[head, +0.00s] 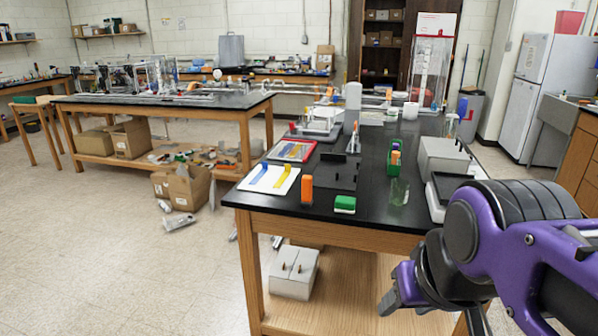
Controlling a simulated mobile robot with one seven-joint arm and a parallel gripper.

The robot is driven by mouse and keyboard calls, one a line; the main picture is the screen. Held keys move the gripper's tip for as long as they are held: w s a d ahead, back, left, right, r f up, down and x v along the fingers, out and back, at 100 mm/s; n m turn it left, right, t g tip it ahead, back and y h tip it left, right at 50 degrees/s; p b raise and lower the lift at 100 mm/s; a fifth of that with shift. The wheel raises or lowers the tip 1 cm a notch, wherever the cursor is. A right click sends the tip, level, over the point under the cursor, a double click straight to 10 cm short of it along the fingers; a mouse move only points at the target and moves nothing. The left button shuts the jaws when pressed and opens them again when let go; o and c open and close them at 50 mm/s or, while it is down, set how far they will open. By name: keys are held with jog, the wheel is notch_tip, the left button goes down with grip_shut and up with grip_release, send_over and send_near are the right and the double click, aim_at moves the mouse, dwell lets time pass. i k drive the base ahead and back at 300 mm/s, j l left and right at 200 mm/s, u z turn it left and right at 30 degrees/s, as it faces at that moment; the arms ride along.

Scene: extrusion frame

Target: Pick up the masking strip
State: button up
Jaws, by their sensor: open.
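A white sheet (268,179) lies at the near left corner of the black-topped table. A blue strip (258,174) and a yellow strip (283,178) lie on it side by side. More thin strips show on a red-edged tray (291,150) just behind. I cannot tell which of these strips is the masking strip. My gripper (437,303) shows at the lower right, below my purple arm, in front of the table and well apart from the strips. It is open, and I see nothing held in it.
An orange block (307,188) and a green block (345,204) stand close right of the sheet. A dark plate (334,173) and a clear block (399,191) are near. A grey box (443,156) stands at the table's right. Open floor (150,260) lies left.

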aim_at(264, 169)
jog(key=z, duration=1.35)
jog(key=j+z, duration=0.3)
jog(key=j, duration=0.4)
jog(key=k+j, duration=0.1)
jog(key=j, duration=3.2)
